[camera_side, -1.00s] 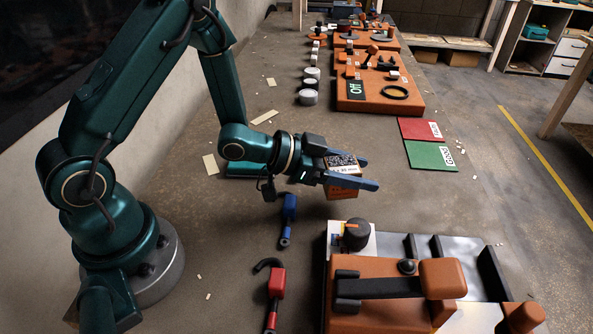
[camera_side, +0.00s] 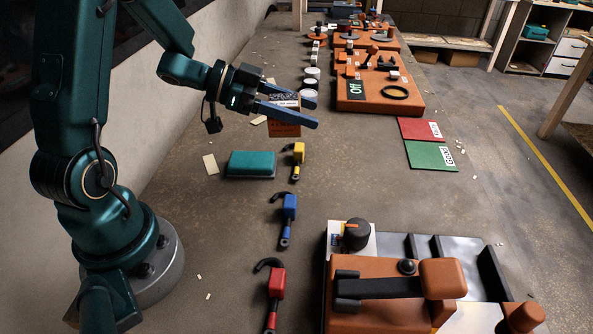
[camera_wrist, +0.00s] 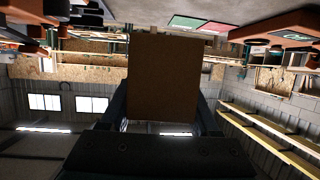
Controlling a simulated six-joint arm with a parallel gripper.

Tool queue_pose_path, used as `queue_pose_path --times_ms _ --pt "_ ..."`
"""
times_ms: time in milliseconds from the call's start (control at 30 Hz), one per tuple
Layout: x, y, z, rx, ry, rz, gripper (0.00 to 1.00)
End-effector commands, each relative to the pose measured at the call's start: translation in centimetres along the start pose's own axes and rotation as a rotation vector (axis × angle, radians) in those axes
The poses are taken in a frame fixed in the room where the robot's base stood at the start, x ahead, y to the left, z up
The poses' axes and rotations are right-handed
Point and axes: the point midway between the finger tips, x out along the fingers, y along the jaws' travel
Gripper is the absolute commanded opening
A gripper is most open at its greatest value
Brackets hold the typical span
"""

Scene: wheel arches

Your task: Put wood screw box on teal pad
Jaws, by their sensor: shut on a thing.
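My gripper (camera_side: 291,110) is shut on the wood screw box (camera_side: 285,128), an orange-brown carton with a dark printed label. The box is held in the air above the table, between the two blue-grey fingers. In the wrist view the box (camera_wrist: 162,77) shows as a plain brown face between the fingers. The teal pad (camera_side: 251,164) lies flat on the table, below and left of the box in the side view. Its top is bare.
Yellow (camera_side: 298,153), blue (camera_side: 289,206) and red (camera_side: 276,283) hooked tools lie right of and in front of the pad. An orange fixture (camera_side: 400,295) stands at front right. Red (camera_side: 421,129) and green (camera_side: 431,155) mats lie right. Orange consoles (camera_side: 378,98) stand behind.

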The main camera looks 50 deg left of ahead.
Motion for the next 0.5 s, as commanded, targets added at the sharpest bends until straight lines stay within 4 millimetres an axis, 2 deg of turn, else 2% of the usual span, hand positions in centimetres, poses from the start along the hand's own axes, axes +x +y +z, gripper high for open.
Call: queue_pose_path --times_ms 267,500 --pt "-3.3 -2.1 2.4 0.045 -0.035 0.101 0.00" --pt "-2.6 -2.5 5.6 0.031 -0.036 0.086 0.00"
